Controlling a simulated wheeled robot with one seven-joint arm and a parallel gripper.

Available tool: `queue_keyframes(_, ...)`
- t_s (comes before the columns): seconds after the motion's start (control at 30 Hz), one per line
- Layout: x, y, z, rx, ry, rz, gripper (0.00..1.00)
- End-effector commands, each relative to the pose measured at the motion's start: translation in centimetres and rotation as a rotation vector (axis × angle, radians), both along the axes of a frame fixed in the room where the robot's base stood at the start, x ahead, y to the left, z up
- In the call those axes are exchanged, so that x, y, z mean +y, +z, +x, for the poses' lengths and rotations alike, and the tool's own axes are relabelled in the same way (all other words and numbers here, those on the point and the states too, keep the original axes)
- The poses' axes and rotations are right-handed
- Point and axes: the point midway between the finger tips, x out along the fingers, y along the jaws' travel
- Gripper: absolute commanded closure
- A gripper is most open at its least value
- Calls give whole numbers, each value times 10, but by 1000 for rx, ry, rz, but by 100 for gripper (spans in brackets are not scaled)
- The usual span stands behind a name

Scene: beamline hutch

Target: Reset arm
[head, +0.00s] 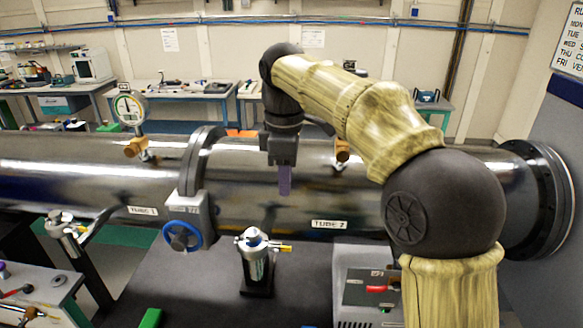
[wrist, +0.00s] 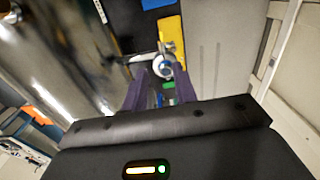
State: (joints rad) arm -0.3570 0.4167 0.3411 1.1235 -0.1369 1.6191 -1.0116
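My arm reaches up from the lower right in the head view and bends over the large metal tube. My gripper (head: 284,190) points down in front of the tube, above the dark bench. In the wrist view the two purple fingers of my gripper (wrist: 160,88) stand apart with nothing held between them. A round white and blue fitting (wrist: 161,67) shows beyond the fingertips, at a distance. In the head view the fingers overlap side-on.
The tube (head: 240,165) runs across the view, with a blue handwheel valve (head: 182,236) and a gauge (head: 130,107). A metal cylinder (head: 257,262) stands on the bench (head: 200,285) below my gripper. A grey box (head: 365,285) is to its right. Worktables stand behind.

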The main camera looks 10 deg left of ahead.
Motion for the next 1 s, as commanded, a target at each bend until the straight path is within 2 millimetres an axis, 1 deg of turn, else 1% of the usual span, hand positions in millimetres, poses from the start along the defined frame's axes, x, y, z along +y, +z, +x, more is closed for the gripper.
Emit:
queue_keyframes(0.07, -4, -5, 1, -2, -22, -1, 72)
queue_keyframes(0.17, -14, -18, 4, -12, -88, -1, 72)
queue_keyframes(0.27, -31, -40, 7, -27, -196, 2, 72)
queue_keyframes(0.4, -63, -76, 7, -50, -390, 14, 72)
queue_keyframes(0.57, -103, -118, 0, -76, -619, 36, 72)
queue_keyframes(0.6, -113, -128, -3, -82, -678, 43, 72)
queue_keyframes(0.77, -156, -168, -22, -105, -915, 71, 72)
queue_keyframes(0.8, -167, -178, -28, -111, -976, 79, 72)
queue_keyframes(0.87, -182, -192, -38, -118, -1068, 92, 72)
queue_keyframes(0.9, -193, -201, -46, -123, -1129, 101, 72)
queue_keyframes(0.97, -207, -215, -59, -133, -1222, 115, 72)
queue_keyframes(1.0, -217, -224, -68, -137, -1284, 124, 72)
